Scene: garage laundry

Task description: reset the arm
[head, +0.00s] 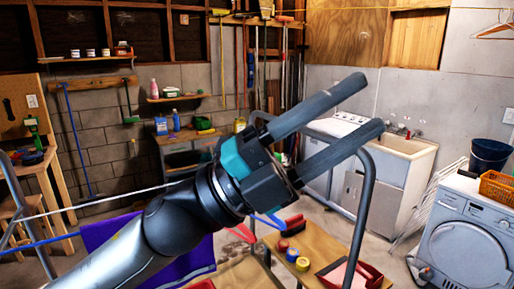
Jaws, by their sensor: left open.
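My left gripper (353,119) is in the middle of the head view, its arm coming in from the lower left. Its two dark fingers are spread apart and point up and to the right. Nothing is between them. It is raised in front of the sink and the wooden table, and it hides part of the room behind. My right gripper is not in view.
Below the gripper is a wooden table (322,248) with brushes, tape rolls (292,254) and a red dustpan (350,274). A grey metal tube frame (362,215) rises close to the fingers. A washing machine (465,245) and sink (404,146) stand at right.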

